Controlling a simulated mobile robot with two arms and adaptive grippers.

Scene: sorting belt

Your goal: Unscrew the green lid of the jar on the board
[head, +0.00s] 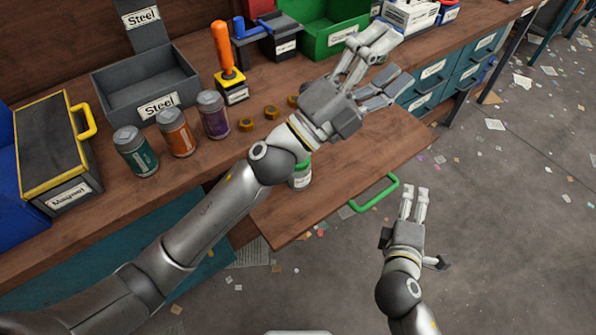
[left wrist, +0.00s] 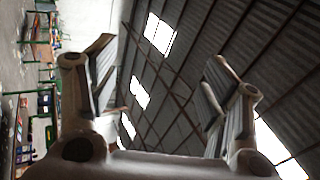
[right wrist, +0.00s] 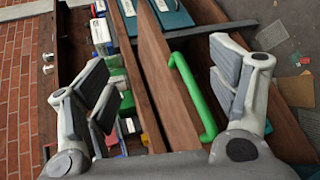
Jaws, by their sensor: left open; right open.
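A small jar (head: 300,181) with a green lid (head: 302,165) and a pale label stands upright on the wooden board (head: 375,158), partly hidden behind my left wrist. The board sticks out from the bench and has a green handle (head: 376,193), which also shows in the right wrist view (right wrist: 190,95). My left gripper (head: 397,62) is open and empty, above and beyond the jar towards the back right. My right gripper (head: 414,190) is open and empty, out past the board's front edge, to the right of the handle. I cannot make out the jar in either wrist view.
Teal, orange and purple-banded canisters (head: 175,133) stand left on the bench by a grey Steel bin (head: 145,88). An orange-handled tool (head: 223,50), brass nuts (head: 271,112) and a green bin (head: 322,28) lie behind. The board's right part looks clear.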

